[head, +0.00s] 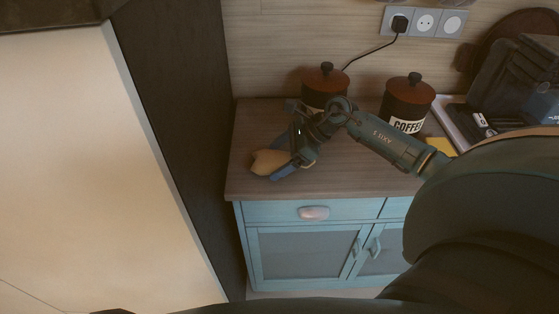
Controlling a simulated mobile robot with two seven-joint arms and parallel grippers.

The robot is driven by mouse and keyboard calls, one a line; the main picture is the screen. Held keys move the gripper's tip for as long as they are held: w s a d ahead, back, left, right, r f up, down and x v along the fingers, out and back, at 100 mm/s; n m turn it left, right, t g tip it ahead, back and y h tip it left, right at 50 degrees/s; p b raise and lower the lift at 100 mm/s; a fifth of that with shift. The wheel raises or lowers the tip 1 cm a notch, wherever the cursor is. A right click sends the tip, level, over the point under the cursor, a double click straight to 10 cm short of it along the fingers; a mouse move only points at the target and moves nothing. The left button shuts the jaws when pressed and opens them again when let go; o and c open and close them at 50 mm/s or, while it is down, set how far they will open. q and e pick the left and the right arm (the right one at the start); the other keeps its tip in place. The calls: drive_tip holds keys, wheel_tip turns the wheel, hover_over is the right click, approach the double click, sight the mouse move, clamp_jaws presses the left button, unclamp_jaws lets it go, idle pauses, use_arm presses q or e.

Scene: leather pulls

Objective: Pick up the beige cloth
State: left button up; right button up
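The beige cloth (266,163) lies as a small crumpled heap on the wooden counter top, near its left end. My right gripper (276,161) reaches in from the right and is right at the cloth. Its blue fingers stand apart, one on the near side of the cloth and one towards the back, with part of the cloth in the gap. The right part of the cloth is hidden by the gripper. I cannot see whether the fingers press on it. My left gripper is not in view.
Two dark canisters with brown lids, a left one (324,90) and a coffee one (406,101), stand behind my arm. A tall dark panel (180,100) borders the counter (245,190) on the left. A black cable (370,53) hangs from the socket (425,22).

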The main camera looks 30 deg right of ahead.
drive_tip(key=c, duration=0.7)
drive_tip(key=shift+r, duration=0.1)
drive_tip(key=shift+c, duration=0.2)
